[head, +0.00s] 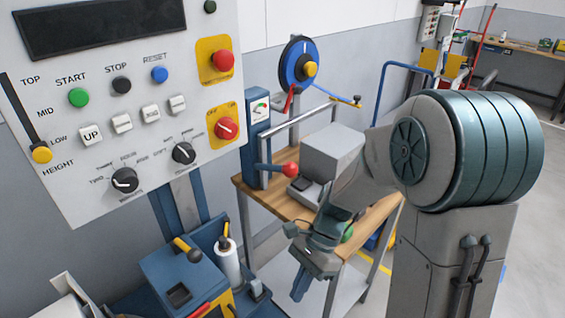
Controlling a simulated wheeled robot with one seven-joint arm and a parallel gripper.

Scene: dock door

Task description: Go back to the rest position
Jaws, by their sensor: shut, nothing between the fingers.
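My gripper (301,287) hangs at the end of my arm, low in the middle of the head view. Its fingers point down and look closed together, with nothing seen between them. It is in front of the wooden-topped bench (285,207), apart from the control panel (130,100). My arm comes in from the right and hides part of the bench.
The panel carries buttons, knobs and a red emergency button (223,61). A blue machine (185,275) with a white roll (228,262) stands below it. On the bench is a lever with a red ball (291,169). Open floor (535,215) lies at right.

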